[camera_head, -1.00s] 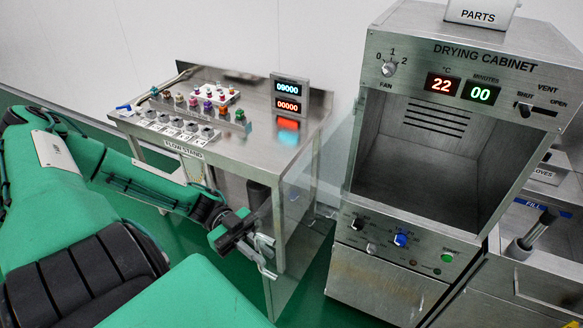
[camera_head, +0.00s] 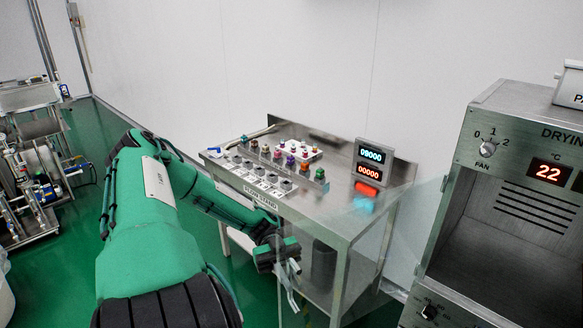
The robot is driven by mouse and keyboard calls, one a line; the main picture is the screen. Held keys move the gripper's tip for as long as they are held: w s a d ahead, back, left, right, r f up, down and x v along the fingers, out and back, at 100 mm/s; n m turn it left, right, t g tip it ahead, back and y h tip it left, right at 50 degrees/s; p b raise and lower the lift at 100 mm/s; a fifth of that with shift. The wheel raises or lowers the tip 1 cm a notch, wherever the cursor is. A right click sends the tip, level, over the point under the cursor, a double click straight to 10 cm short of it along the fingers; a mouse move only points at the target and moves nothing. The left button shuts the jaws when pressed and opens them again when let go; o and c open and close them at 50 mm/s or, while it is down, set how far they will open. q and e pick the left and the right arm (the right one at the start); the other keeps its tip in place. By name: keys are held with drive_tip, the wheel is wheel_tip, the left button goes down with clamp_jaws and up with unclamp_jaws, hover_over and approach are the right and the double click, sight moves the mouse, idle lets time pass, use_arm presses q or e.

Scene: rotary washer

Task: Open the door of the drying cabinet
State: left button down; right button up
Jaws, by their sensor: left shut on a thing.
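The drying cabinet (camera_head: 481,145) stands at the right, cut off by the picture's edge. Its front is uncovered and the empty-looking chamber shows. Its clear glass door (camera_head: 375,240) is swung out to the left, in front of the steel stand. The door's metal handle (camera_head: 291,287) is at the glass's outer edge. My left gripper (camera_head: 289,265) is shut on the handle, whose lower part hangs below the fingers. The fingers' exact contact is too small to tell. My right gripper is not in view.
The flow stand (camera_head: 225,168), with several valves and a lit display (camera_head: 371,168), stands behind the door and my left arm. Equipment on a metal frame (camera_head: 35,150) is at the far left. Green floor (camera_head: 85,265) is clear between them.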

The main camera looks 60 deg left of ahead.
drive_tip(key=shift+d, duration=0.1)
use_arm(q)
drive_tip(key=c, duration=1.5)
unclamp_jaws()
drive_tip(key=shift+c, duration=0.2)
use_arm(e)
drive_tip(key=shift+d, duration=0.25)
